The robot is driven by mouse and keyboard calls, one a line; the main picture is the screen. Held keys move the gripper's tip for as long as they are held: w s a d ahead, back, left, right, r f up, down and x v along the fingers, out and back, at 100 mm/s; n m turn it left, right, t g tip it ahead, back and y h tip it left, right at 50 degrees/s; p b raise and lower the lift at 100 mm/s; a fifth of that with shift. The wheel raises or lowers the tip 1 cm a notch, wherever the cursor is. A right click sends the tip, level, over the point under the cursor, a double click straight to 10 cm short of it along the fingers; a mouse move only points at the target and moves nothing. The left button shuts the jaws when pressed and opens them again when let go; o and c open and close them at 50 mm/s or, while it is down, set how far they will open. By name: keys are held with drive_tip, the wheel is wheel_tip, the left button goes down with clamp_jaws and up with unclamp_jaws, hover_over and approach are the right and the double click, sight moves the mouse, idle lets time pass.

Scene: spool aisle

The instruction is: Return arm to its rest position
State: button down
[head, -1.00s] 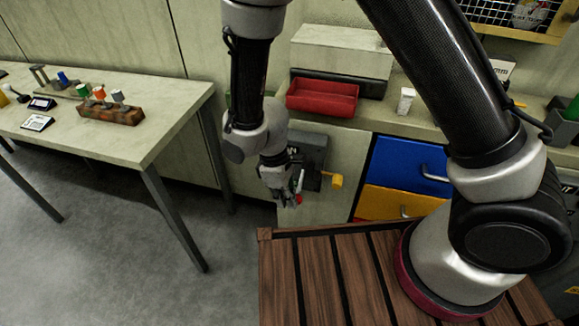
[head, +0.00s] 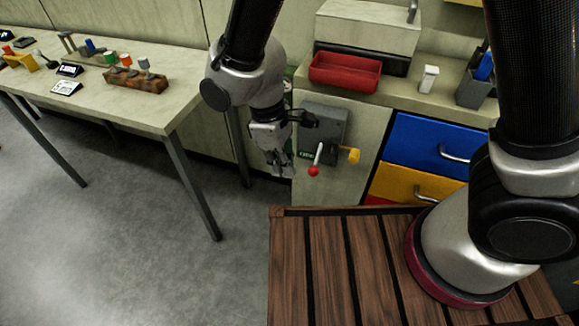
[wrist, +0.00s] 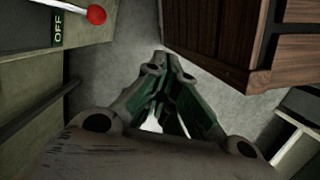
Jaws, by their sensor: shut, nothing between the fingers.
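My gripper (head: 284,172) hangs from my arm at the middle of the head view, pointing down. It is shut and empty, just left of a lever with a red knob (head: 314,171) on a grey switch box (head: 326,128). It does not touch the knob as far as I can see. In the wrist view my gripper (wrist: 165,66) has its fingers together over bare grey floor. The red knob (wrist: 96,15) shows at upper left beside a green OFF label (wrist: 58,27).
A table (head: 150,116) with small items stands at left. A counter (head: 440,103) carries a red bin (head: 344,72), above a blue drawer (head: 424,142) and a yellow drawer (head: 405,184). My slatted wooden deck fills the bottom. Open floor (head: 120,240) lies left.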

drive_tip(key=shift+s+a+r, duration=0.1)
drive_tip(key=shift+s+r, duration=0.05)
drive_tip(key=shift+r, duration=0.1)
idle(0.4)
drive_tip(key=w+d+r+m+y, duration=0.1)
drive_tip(key=w+d+r+m, duration=0.15)
drive_tip(key=d+r, duration=0.55)
drive_tip(key=w+d+r+m, duration=0.1)
drive_tip(key=d+r+m, duration=0.3)
drive_tip(key=d+r, duration=0.5)
drive_tip(key=s+d+r+m+t, duration=0.2)
drive_tip(key=d+r+m, duration=0.1)
drive_tip(key=d, duration=0.7)
drive_tip(key=s+d+r+m+t, duration=0.2)
drive_tip(key=d+r+m+t, duration=0.1)
drive_tip(key=d, duration=0.7)
wheel_tip(320, 180, up, 3)
drive_tip(key=shift+s+d+f+m+t+y, duration=0.15)
drive_tip(key=shift+s+d+m+t+y, duration=0.2)
drive_tip(key=shift+m, duration=0.4)
